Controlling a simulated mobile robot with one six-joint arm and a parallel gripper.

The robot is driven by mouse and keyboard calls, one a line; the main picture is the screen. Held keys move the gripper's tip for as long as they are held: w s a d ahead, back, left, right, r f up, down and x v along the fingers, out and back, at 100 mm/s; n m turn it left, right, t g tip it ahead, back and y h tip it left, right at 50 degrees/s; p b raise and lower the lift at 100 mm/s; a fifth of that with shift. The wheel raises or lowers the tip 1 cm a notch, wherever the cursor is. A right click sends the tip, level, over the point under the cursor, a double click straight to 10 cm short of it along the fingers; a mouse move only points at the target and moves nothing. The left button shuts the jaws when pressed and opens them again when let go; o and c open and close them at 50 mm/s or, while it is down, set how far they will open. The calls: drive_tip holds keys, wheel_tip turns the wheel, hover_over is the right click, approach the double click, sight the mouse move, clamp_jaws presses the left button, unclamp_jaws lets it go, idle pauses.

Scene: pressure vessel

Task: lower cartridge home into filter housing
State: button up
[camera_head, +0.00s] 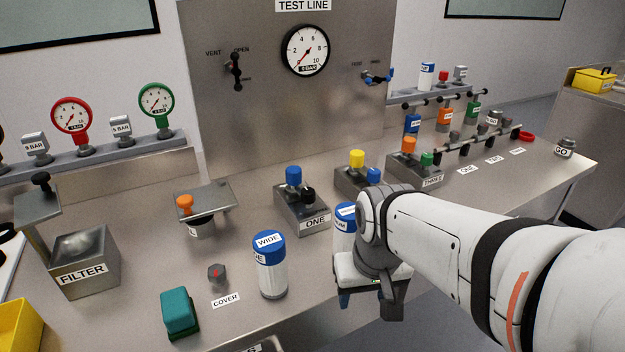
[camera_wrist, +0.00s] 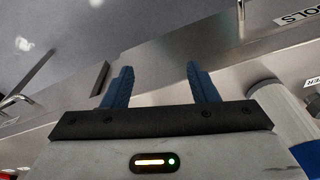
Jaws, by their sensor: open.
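The filter housing (camera_head: 97,283) is a grey metal box labelled FILTER at the left of the bench. Its flat plate with a black knob (camera_head: 38,205) stands raised to its upper left. A white cartridge with a blue top labelled WIDE (camera_head: 271,277) stands upright on the bench. A second blue-topped white cartridge (camera_head: 345,212) stands right of it, partly hidden by my arm.
A teal block (camera_head: 179,313), a small grey knob with a red mark (camera_head: 217,277) and a yellow bin (camera_head: 18,325) are at the front left. Valve blocks, such as the one labelled ONE (camera_head: 315,222), stand behind the cartridges. Some bench is bare between the housing and the WIDE cartridge.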

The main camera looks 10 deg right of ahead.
sight(349, 210)
drive_tip(key=o, duration=0.4)
drive_tip(key=shift+g, duration=0.8)
drive_tip(key=w+r+p, duration=0.3)
drive_tip(key=r+p, duration=0.1)
drive_tip(key=r, duration=0.1)
drive_tip(key=w+r+p, duration=0.4)
drive_tip(key=r, duration=0.1)
drive_tip(key=w+r+p, duration=0.4)
drive_tip(key=r, duration=0.1)
drive_tip(key=shift+w+a+r+p, duration=0.1)
drive_tip(key=shift+a+r+p, duration=0.05)
drive_tip(key=shift+r+p, duration=0.15)
drive_tip(key=shift+w+r, duration=0.2)
drive_tip(key=shift+w, duration=0.15)
drive_tip(key=shift+w+f+p, duration=0.1)
drive_tip(key=shift+w+p, duration=0.05)
drive_tip(key=shift+p, duration=0.15)
drive_tip(key=shift+w+f+p, duration=0.15)
drive_tip(key=shift+f+p, duration=0.2)
drive_tip(key=shift+f, duration=3.45)
